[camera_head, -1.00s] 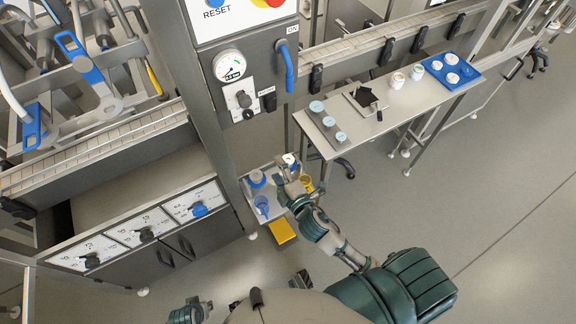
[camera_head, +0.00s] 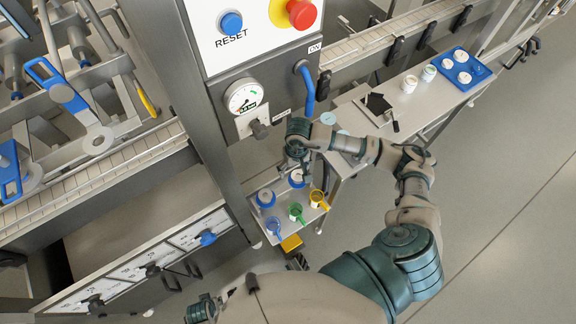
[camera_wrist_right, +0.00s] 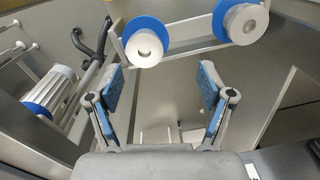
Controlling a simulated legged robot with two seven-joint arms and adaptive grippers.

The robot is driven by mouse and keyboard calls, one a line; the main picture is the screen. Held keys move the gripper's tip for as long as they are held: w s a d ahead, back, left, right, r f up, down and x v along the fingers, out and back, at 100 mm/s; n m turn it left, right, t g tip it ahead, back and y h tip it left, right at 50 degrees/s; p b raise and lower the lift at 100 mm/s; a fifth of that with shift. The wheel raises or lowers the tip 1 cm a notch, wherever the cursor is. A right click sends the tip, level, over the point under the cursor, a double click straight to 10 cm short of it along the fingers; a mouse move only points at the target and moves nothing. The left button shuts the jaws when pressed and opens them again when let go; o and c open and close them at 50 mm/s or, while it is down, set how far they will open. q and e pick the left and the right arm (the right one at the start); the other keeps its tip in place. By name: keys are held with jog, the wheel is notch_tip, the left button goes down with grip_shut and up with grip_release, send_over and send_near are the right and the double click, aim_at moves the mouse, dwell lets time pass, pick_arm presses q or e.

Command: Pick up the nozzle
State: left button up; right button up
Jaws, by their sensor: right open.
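Small coloured pieces stand on a low shelf in the head view: a blue one (camera_head: 273,226), a green one (camera_head: 296,212) and a yellow one (camera_head: 318,199). Behind them stand two white-and-blue round pieces (camera_head: 265,198). I cannot tell for certain which piece is the nozzle. My right gripper (camera_head: 303,172) hangs above the shelf's back part. In the right wrist view, the open gripper (camera_wrist_right: 160,85) has nothing between its blue-padded fingers. Two white cylinders with blue flanges (camera_wrist_right: 147,45) (camera_wrist_right: 240,22) lie beyond the fingertips. My left gripper does not show.
The machine panel with a gauge (camera_head: 244,97) and blue handle (camera_head: 307,85) rises close to my right arm. A side table (camera_head: 425,98) with white jars and a blue tray (camera_head: 457,68) stands at right. Floor at right is clear.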

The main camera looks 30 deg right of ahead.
aim_at(298, 175)
jog(key=shift+w+d+r, duration=0.1)
jog(key=shift+d+r, duration=0.05)
jog(key=shift+d, duration=0.4)
jog(key=shift+d+f+h, duration=0.15)
jog(key=shift+f+h, duration=0.1)
jog(key=shift+h, duration=0.05)
jog(key=f, duration=0.4)
jog(key=d+f, duration=0.1)
jog(key=f, duration=0.1)
jog(key=shift+f, duration=0.15)
jog(key=shift+a+f, duration=0.3)
jog(key=shift+a, duration=0.05)
jog(key=shift+a+r, duration=0.1)
jog(key=shift+a, duration=0.05)
jog(key=shift+c, duration=0.2)
jog(key=c, duration=0.4)
jog(key=shift+d, duration=0.2)
jog(key=c, duration=0.8)
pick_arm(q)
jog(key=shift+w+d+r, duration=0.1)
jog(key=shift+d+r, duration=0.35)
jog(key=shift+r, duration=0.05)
pick_arm(e)
jog(key=shift+d, duration=0.2)
jog(key=shift+c, duration=0.8)
jog(key=shift+a, duration=0.1)
